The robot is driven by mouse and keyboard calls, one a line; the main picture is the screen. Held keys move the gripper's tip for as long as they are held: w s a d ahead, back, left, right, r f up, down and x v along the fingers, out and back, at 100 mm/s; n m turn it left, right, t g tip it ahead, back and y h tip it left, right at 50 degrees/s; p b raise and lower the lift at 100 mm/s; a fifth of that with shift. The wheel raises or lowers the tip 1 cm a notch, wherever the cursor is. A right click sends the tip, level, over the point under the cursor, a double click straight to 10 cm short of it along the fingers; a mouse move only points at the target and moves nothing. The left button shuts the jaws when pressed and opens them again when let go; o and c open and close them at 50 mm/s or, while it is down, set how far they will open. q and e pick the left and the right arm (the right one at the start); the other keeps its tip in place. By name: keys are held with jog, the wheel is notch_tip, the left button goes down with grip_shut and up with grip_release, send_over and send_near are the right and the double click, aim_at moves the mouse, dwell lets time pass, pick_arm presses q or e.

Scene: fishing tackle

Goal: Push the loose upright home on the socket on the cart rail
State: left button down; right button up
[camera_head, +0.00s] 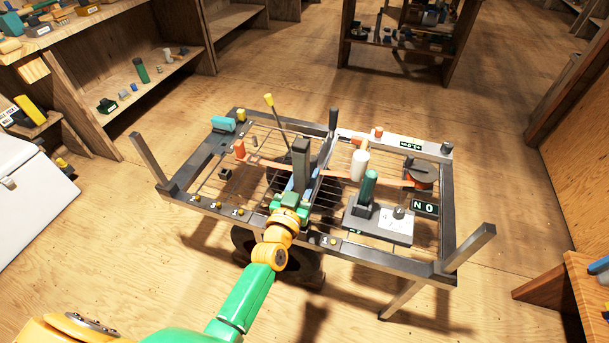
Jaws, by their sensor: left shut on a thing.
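The cart (205,208) has a grey metal frame with a wire grid deck. My left gripper (297,189) is over the middle of the cart, with its arm coming in from the lower left. It is shut on a dark grey upright (300,158), which stands roughly vertical above the fingers. The upright's lower end and any socket under it are hidden by the gripper, so I cannot tell whether it is seated. The front rail (370,255) runs below and right of the gripper. My right gripper is not in view.
Near the gripper stand a yellow-tipped rod (269,101), a black-topped post (333,118), a white cylinder (360,166) and a dark green handle (369,187) by a grey box (365,226). A reel-like part (420,173) sits at right. Floor around the cart is mostly clear.

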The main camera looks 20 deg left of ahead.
aim_at(305, 188)
pick_arm(q)
notch_tip(305, 188, down, 6)
jog(key=b, duration=0.4)
jog(key=shift+r, duration=0.2)
jog(key=shift+r, duration=0.1)
dwell(1.2)
notch_tip(305, 188, down, 6)
jog(key=b, duration=0.5)
dwell(1.9)
jog(key=shift+c, duration=2.2)
grip_release()
